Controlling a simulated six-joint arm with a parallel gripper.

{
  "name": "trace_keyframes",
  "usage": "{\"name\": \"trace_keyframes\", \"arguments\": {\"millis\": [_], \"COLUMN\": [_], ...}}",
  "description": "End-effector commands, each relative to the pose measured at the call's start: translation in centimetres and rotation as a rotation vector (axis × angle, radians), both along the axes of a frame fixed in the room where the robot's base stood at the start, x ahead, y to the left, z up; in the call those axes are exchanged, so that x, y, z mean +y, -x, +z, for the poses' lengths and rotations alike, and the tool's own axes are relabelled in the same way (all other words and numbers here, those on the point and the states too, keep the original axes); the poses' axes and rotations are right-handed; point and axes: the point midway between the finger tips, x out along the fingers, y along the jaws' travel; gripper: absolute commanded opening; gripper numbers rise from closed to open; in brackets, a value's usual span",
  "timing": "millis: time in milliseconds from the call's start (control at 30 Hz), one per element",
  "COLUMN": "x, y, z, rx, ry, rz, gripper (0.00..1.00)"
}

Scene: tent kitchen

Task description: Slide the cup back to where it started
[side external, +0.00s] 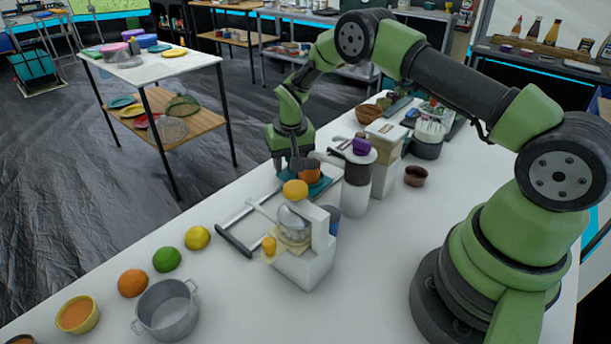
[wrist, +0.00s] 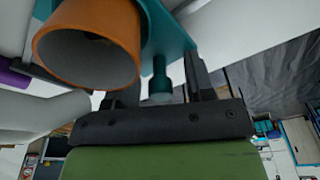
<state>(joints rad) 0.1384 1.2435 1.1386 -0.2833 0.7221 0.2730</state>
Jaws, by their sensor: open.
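The orange-brown cup (side external: 309,173) is on a teal surface (side external: 321,187) on the white counter, behind the white juicer. In the wrist view the cup (wrist: 88,45) is large, its round open mouth facing the camera, with the teal piece (wrist: 172,28) beside it. My gripper (side external: 291,167) is low beside the cup, with its fingers down. In the wrist view my gripper (wrist: 152,88) has its dark fingers apart, and the cup covers part of one finger. A teal peg shows between the fingers. I cannot tell whether a finger touches the cup.
The juicer (side external: 301,246) stands close in front of the cup. A dark-handled metal frame (side external: 236,240) lies left of it. A cylinder with a purple top (side external: 357,182) stands to the right. A pot (side external: 167,310) and several fruits are at the front left.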

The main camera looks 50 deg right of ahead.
Motion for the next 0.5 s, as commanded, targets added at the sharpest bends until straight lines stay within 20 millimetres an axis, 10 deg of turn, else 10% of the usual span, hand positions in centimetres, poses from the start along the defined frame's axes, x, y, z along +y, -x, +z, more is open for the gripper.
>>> {"name": "trace_keyframes", "arguments": {"millis": [200,500], "x": [0.01,0.95], "y": [0.01,0.00], "z": [0.02,0.03], "rx": [0.001,0.001], "ry": [0.000,0.000], "rz": [0.000,0.002], "gripper": [0.10,0.10]}}
